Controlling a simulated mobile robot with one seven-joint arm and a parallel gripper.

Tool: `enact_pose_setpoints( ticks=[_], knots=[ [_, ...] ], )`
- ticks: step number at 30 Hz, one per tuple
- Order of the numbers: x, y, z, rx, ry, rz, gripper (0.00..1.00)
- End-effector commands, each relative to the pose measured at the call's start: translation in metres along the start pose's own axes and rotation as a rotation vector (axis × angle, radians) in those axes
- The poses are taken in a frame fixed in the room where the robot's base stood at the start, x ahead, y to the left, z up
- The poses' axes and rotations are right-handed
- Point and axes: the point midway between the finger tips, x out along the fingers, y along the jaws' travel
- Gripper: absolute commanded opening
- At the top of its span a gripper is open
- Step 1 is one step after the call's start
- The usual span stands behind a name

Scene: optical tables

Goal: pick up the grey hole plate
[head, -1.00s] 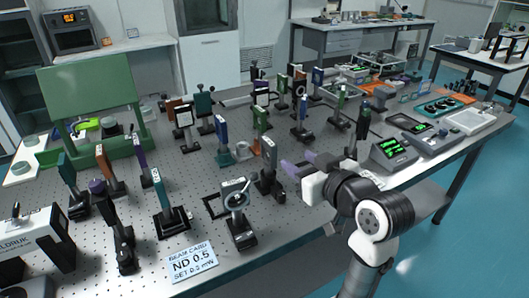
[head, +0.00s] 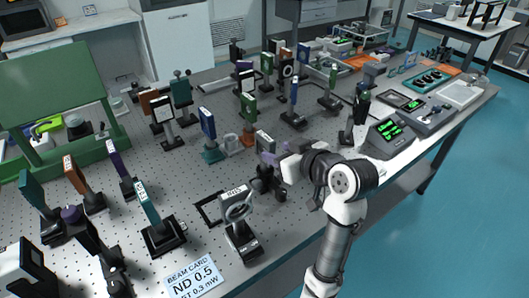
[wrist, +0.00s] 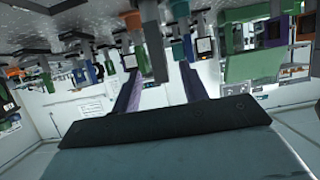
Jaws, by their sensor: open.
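A grey plate (head: 265,142), which looks like the grey hole plate, stands upright on a dark post mount on the perforated table. My gripper (head: 270,158) is right at it in the head view, with its purple fingers partly covering the plate and mount. In the wrist view, which looks upside down, my gripper (wrist: 162,92) is open with its two purple fingers apart. A narrow grey plate (wrist: 155,42) shows between and beyond them. I see no clear contact, and the plate's hole cannot be made out.
A ring mount (head: 238,210) stands just in front and left of my gripper. A blue plate on a teal base (head: 208,125) stands behind left. A dark post (head: 360,105) and a box with green digits (head: 390,130) are to the right. A beam card (head: 192,280) lies at the front.

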Motion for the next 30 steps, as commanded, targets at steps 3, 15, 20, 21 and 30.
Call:
enact_pose_setpoints(
  ticks=[3,15,20,21,30],
  knots=[
    [0.013,0.0,-0.001,0.0,0.0,0.0,0.44],
    [0.058,0.001,0.004,0.001,-0.002,-0.001,0.44],
    [0.07,0.001,0.005,-0.001,0.0,0.001,0.44],
    [0.07,0.001,0.006,-0.001,0.001,0.002,0.44],
    [0.07,0.001,0.006,-0.001,0.001,0.002,0.27]
  ],
)
